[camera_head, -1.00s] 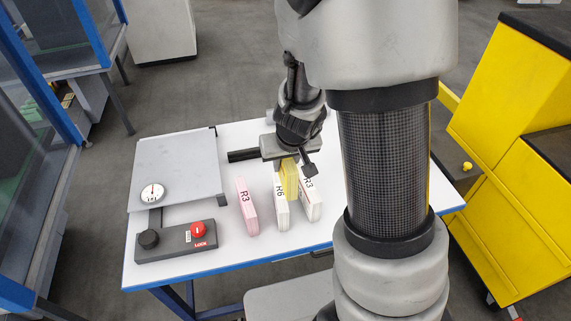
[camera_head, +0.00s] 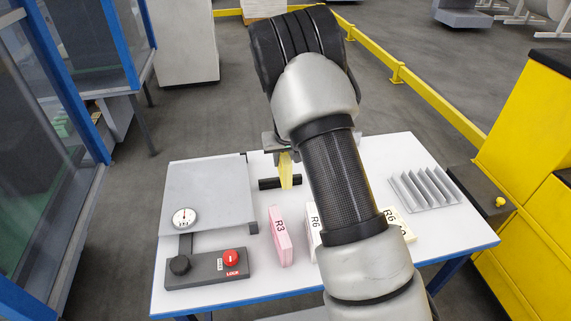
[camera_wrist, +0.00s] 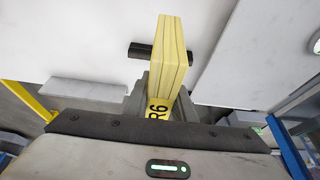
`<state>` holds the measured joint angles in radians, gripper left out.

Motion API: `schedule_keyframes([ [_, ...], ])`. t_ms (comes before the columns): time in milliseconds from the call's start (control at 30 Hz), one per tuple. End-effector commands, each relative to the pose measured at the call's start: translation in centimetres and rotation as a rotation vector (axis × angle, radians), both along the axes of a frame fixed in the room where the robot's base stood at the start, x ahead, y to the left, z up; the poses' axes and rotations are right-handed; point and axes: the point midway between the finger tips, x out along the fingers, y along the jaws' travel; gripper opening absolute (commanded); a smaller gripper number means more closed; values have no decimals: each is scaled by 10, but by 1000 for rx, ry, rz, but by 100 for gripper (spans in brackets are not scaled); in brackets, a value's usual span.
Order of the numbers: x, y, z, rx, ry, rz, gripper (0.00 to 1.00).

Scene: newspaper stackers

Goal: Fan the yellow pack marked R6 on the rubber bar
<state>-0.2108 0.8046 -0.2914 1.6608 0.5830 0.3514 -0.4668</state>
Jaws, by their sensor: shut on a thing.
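The yellow pack (camera_head: 285,171) is held in my gripper (camera_head: 277,146) at the back of the table. Its R6 mark shows in the wrist view, where the pack (camera_wrist: 172,58) stands out from between the fingers (camera_wrist: 160,100). The black rubber bar (camera_head: 268,184) lies at the same place, and the pack covers its middle. In the wrist view the bar (camera_wrist: 140,51) shows mostly to the left of the pack. I cannot tell whether the pack touches it. My gripper is shut on the pack, and my arm partly hides it in the head view.
A pink R3 pack (camera_head: 279,236) and a white R6 pack (camera_head: 313,230) stand in front, with a cream pack (camera_head: 400,226) half behind my arm. A grey plate (camera_head: 207,205) and a control box (camera_head: 208,269) are left. A ribbed metal rack (camera_head: 424,189) is right.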

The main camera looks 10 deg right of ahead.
Motion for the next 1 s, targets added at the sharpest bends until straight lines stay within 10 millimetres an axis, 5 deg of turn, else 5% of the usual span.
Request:
schedule_keyframes([
  [600, 1, 0, -54, -1, 0, 2, 0],
  [1000, 2, 0, -58, -1, -2, 1, 0],
])
